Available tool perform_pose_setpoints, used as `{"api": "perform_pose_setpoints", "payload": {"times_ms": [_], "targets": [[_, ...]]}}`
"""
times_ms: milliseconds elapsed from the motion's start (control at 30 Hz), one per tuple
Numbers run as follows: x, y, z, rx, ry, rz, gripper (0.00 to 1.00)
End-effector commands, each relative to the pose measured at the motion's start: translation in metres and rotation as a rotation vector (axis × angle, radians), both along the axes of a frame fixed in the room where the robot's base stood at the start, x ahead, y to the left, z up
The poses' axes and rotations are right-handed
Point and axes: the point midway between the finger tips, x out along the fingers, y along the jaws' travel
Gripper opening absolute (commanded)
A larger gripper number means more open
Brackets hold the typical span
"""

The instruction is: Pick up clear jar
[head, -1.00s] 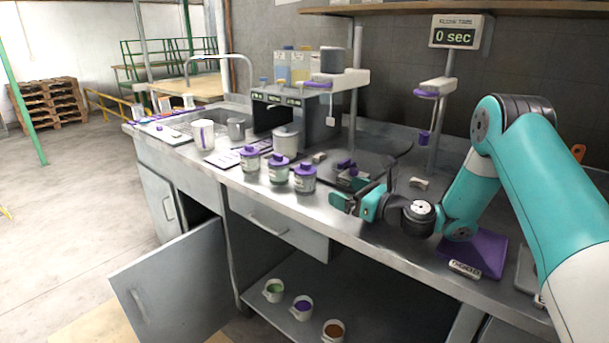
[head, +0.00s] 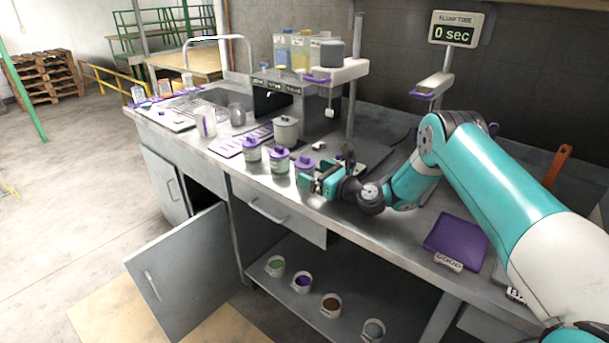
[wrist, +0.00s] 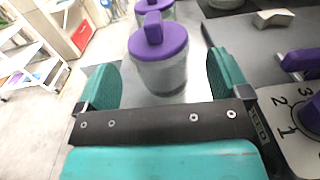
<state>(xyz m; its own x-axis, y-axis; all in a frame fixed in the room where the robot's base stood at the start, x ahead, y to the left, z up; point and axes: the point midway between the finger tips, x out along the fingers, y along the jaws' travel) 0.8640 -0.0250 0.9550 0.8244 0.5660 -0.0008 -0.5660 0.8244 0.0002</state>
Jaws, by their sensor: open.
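A translucent jar with a purple knobbed lid (wrist: 160,45) stands upright on the counter, ahead of and partly between my gripper's fingers in the wrist view. In the head view it appears to be the rightmost of three purple-lidded jars (head: 304,163), its lower part hidden by my gripper. My gripper (head: 314,178) is open and empty, low over the counter beside that jar. In the wrist view my gripper (wrist: 165,78) has one teal finger on each side, with gaps to the jar. I cannot read a label naming it clear.
A second purple-lidded jar (head: 279,165) stands just left of it, and a third (head: 251,150) beyond. A grey lidded pot (head: 286,129) is behind. A numbered plate with purple parts (wrist: 297,115) lies right of my gripper. The counter's front edge is close.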

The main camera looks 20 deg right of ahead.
Motion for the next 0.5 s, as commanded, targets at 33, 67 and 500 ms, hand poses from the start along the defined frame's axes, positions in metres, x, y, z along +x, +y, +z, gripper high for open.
{"api": "perform_pose_setpoints", "payload": {"times_ms": [33, 67, 500], "targets": [[0.006, 0.006, 0.002, -0.001, -0.004, 0.003, 0.94], [0.011, 0.01, 0.003, -0.001, -0.004, 0.003, 0.94], [0.033, 0.023, 0.001, 0.001, -0.002, 0.0, 0.94]]}}
